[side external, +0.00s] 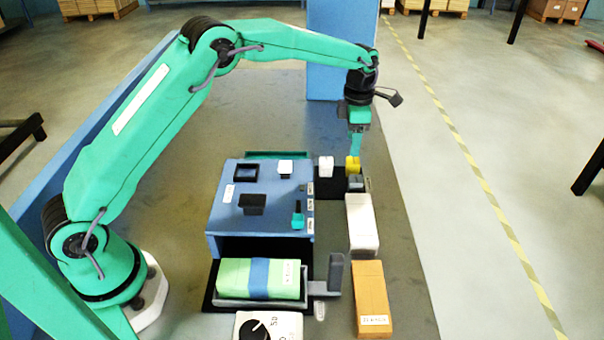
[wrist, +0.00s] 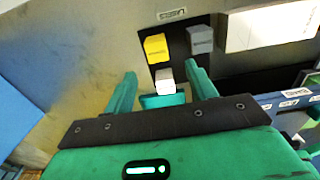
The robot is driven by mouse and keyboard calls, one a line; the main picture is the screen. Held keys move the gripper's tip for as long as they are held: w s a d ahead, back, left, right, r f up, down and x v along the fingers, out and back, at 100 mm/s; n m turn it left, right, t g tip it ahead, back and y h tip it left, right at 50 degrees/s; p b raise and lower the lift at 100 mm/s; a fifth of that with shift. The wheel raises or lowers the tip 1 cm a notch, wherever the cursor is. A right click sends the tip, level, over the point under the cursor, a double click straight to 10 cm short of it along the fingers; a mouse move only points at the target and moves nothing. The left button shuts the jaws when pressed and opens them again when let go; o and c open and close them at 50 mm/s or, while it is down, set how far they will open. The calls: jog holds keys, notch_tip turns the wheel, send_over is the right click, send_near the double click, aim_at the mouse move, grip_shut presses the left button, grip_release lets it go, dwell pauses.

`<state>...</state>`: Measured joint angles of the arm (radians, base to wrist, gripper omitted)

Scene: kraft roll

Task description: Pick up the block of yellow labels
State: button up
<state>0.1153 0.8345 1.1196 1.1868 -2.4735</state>
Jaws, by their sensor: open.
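The block of yellow labels (side external: 352,164) stands on a small black pad (side external: 330,187) near the table's right side. My gripper (side external: 356,150) is just above and slightly behind it in the side view, pointing down. In the wrist view the yellow block (wrist: 156,47) lies beyond the fingertips, a little left of centre. My gripper (wrist: 162,75) is open there, with a white block (wrist: 165,80) showing between its fingers. I see nothing held. The side view hides the exact gap between the fingers and the yellow block.
A grey block (wrist: 200,40) stands right of the yellow one on the pad. A long white box (side external: 362,222) and an orange-brown box (side external: 372,298) lie in front. A blue raised stand (side external: 232,215) is to the left, with a green bundle (side external: 258,279) before it.

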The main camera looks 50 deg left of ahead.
aim_at(351, 160)
jog(key=shift+w+a+f, duration=0.1)
jog(key=shift+a+f, duration=0.05)
jog(key=shift+f, duration=3.75)
jog(key=shift+c, duration=0.5)
jog(key=c, duration=1)
